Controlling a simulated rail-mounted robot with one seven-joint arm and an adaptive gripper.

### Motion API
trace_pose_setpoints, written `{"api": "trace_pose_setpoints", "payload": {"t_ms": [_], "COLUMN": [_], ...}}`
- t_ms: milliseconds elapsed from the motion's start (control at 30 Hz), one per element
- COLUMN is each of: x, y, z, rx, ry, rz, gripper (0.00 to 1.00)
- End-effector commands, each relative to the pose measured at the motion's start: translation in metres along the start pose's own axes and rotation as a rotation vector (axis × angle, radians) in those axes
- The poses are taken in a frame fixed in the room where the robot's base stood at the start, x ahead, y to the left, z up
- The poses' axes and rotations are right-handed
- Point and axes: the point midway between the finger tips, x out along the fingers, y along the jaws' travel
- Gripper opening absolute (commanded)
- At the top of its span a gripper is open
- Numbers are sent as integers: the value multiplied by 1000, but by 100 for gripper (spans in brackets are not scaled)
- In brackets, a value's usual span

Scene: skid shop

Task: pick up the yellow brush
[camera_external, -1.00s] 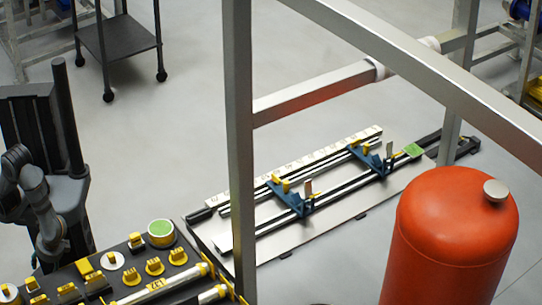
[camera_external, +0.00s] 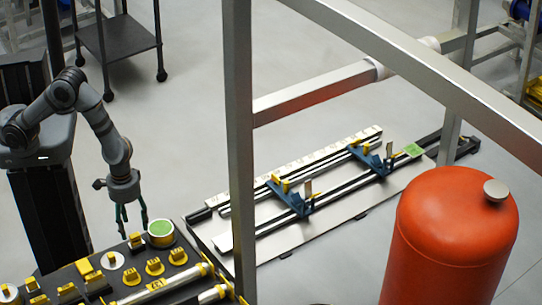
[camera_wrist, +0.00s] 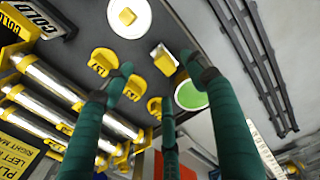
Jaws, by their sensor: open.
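Several small yellow pieces lie on the dark board (camera_external: 205,262). I cannot tell for sure which is the yellow brush. One candidate is a pale-sided yellow block (camera_external: 136,240) beside the green-topped can (camera_external: 160,228); it also shows in the wrist view (camera_wrist: 163,58). My gripper (camera_external: 132,219) hangs above the board's back edge, pointing down, near the block and the can. In the wrist view its green fingers (camera_wrist: 158,75) are spread and empty. The block appears between or just beyond the fingertips, apart from them as far as I can tell.
A white disc with a yellow centre (camera_external: 112,260) and several labelled yellow pieces (camera_external: 154,266) lie close by. Silver tubes (camera_external: 155,289) lie at the board's front. A grey frame post (camera_external: 238,150) stands to the right. A red tank (camera_external: 455,235) is farther right. Open floor lies behind.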

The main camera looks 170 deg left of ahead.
Motion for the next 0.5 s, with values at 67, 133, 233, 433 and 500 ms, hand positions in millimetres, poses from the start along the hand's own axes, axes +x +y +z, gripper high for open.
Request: {"api": "trace_pose_setpoints", "payload": {"t_ms": [67,133,233,433,500], "x": [12,19,25,41,49], "y": [-1,-1,0,0,0], "z": [0,0,0,-3,-5], "rx": [1,1,1,1,2], "ry": [-3,-2,-1,-3,-3], "rz": [-4,-3,-1,-3,-4], "gripper": [57,57,57,57,57]}}
